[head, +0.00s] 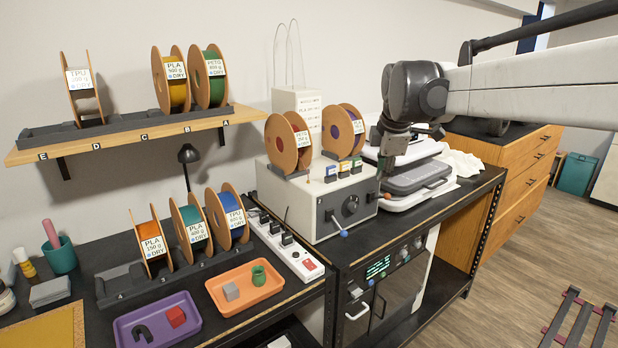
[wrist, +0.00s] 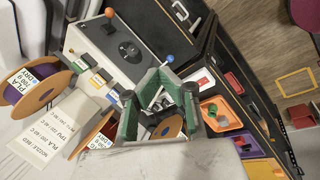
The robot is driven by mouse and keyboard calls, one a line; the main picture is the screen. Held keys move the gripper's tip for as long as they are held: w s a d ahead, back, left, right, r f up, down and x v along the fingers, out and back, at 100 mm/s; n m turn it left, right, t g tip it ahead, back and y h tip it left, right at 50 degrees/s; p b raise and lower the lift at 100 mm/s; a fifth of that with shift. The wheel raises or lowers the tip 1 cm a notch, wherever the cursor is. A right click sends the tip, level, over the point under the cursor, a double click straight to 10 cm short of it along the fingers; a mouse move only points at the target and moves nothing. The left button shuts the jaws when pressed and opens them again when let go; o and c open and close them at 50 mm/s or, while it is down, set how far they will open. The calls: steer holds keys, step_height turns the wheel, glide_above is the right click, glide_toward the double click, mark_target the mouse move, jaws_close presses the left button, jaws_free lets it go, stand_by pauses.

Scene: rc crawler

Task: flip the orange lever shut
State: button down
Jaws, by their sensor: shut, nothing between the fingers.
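The orange lever (head: 387,196) is a short rod with an orange ball on the front right of the light grey box (head: 322,225). In the head view it points outward to the right. Its orange ball also shows near the top of the wrist view (wrist: 109,13). A blue-tipped lever (head: 343,233) sits at the box's front left, and its ball also shows in the wrist view (wrist: 170,58).
Two filament spools (head: 288,143) and several coloured switches stand on the box top. A grey-lidded case (head: 418,178) lies right behind my gripper. A power strip (head: 290,252) lies left of the box.

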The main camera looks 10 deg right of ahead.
mark_target(387, 194)
steer(key=w+d+n+g+p, duration=0.1)
steer(key=w+d+n+p, duration=0.2)
steer(key=w+d+n, duration=0.4)
steer(key=w+d, duration=0.2)
steer(key=w, duration=0.3)
steer(key=shift+d, duration=0.3)
steer(key=p+x, duration=0.2)
steer(key=x, duration=1.2)
steer(key=shift+s, duration=0.1)
